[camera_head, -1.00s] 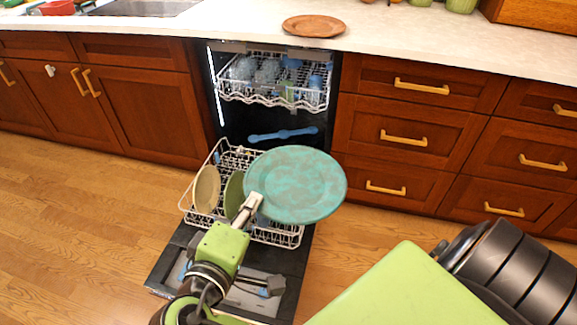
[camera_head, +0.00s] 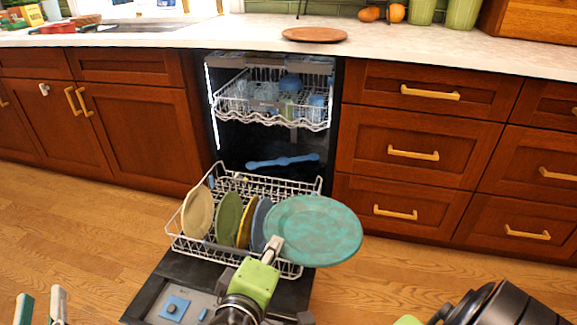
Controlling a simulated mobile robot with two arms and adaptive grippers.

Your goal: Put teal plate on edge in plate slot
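The round teal plate (camera_head: 316,230) is held by its left edge in my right gripper (camera_head: 271,250). The plate is tilted, its broad face toward the head camera, above the right side of the lower dishwasher rack (camera_head: 180,240) and reaching past it. It hides the rack's right part. In the lower rack a cream plate (camera_head: 198,213), a green plate (camera_head: 228,216), a yellow plate (camera_head: 245,225) and a blue plate (camera_head: 260,222) stand on edge. My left gripper (camera_head: 42,308) is at the bottom left corner, fingers apart and empty.
The dishwasher door (camera_head: 150,296) lies open under the pulled-out lower rack. The upper rack (camera_head: 268,115) holds glasses and cups. A blue spray arm (camera_head: 283,161) is between the racks. Drawers (camera_head: 405,155) stand on the right. A brown plate (camera_head: 314,35) lies on the counter.

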